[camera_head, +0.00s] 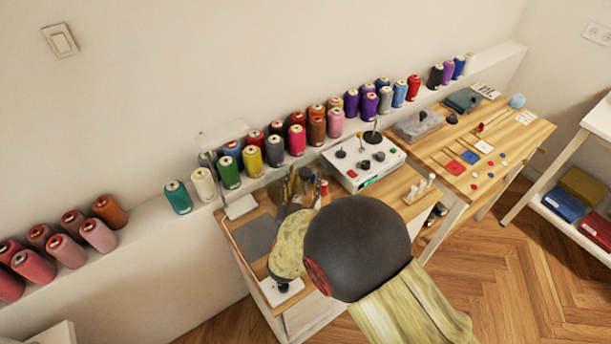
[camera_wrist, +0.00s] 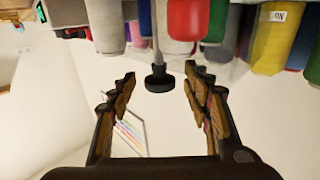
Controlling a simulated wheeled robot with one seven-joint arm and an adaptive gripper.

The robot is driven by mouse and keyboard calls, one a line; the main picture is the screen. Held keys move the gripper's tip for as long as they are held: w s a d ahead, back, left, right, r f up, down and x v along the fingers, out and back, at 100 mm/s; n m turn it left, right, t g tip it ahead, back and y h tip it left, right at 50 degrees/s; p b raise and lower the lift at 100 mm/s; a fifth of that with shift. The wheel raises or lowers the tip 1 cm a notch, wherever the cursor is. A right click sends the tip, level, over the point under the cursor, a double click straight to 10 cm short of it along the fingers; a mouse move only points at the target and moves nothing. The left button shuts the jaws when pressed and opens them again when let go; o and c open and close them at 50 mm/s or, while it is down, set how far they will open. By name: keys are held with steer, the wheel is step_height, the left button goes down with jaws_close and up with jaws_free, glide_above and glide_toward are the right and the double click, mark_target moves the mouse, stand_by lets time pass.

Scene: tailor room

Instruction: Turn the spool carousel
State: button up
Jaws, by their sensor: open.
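I cannot clearly make out the spool carousel in the head view; my arm and gripper cover much of that part of the left table. A small red spool (camera_head: 323,187) shows just right of my gripper (camera_head: 303,186). In the wrist view, which is upside down, a black round knob (camera_wrist: 158,82) on a thin grey stem stands in the gap between the fingers, a little beyond the tips. A red spool (camera_wrist: 188,18) shows close behind it. My gripper (camera_wrist: 158,82) is open and empty, and its fingers appear apart from the knob.
A white control box (camera_head: 362,160) with knobs and a lever stands right of my gripper. Rows of thread spools line the wall ledge behind, including a yellow spool (camera_head: 253,160). A grey mat (camera_head: 256,237) lies left of my arm. Wooden floor (camera_head: 500,250) is open at right.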

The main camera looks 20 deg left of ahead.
steer(key=shift+w+a, duration=0.1)
steer(key=shift+w, duration=0.9)
steer(key=shift+c, duration=1.4)
jaws_close()
